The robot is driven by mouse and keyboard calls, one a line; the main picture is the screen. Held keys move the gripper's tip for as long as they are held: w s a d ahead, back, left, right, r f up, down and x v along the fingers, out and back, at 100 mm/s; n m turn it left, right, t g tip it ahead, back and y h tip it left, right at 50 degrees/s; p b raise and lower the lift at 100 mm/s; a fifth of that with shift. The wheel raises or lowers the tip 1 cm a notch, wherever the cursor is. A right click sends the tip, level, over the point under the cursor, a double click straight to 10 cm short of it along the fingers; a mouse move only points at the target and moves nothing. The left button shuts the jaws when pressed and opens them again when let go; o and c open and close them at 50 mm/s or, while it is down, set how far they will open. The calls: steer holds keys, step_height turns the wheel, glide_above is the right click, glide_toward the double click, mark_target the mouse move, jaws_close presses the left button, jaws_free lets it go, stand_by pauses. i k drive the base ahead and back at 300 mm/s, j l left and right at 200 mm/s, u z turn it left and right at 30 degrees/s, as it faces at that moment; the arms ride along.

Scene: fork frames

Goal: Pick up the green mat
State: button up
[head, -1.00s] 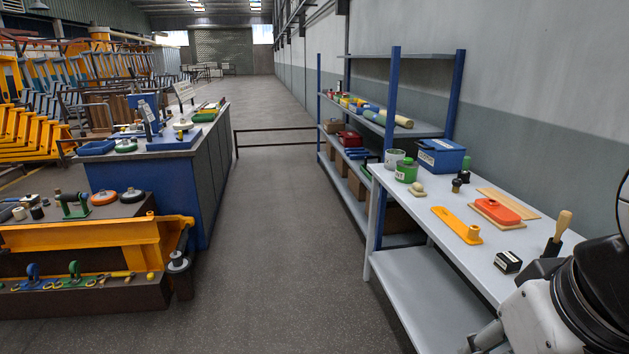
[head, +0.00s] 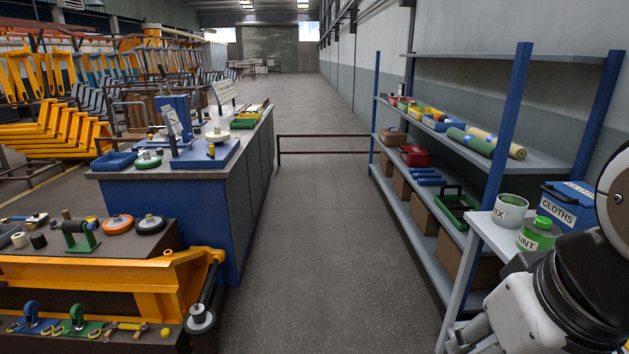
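A green rolled-up mat (head: 470,141) lies on the upper middle shelf of the blue and grey rack at right, in the head view. It lies beside a beige roll (head: 499,143), on its left. My gripper is not in view. Only part of my arm shows at the lower right, well apart from the mat.
The shelf rack (head: 545,158) also holds bins, a red box (head: 416,155) and a green crate (head: 456,206). A table with a MIX tin (head: 509,212), a green-lidded tin (head: 539,235) and a blue CLOTHS box (head: 568,206) is close at right. The aisle floor (head: 325,240) is clear; a low rail (head: 323,136) crosses it.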

mark_target(485, 148)
steer(key=i, duration=1.9)
steer(key=i+j+z, duration=0.1)
steer(key=i+z, duration=0.3)
steer(key=i, duration=0.2)
steer(key=i+j+z, duration=0.4)
steer(key=i, duration=0.15)
steer(key=i+j+z, duration=0.35)
steer(key=i, duration=0.2)
steer(key=i+j+z, duration=0.4)
steer(key=i, duration=0.15)
steer(key=i+j+z, duration=0.4)
steer(key=i+j, duration=0.05)
steer(key=i, duration=0.05)
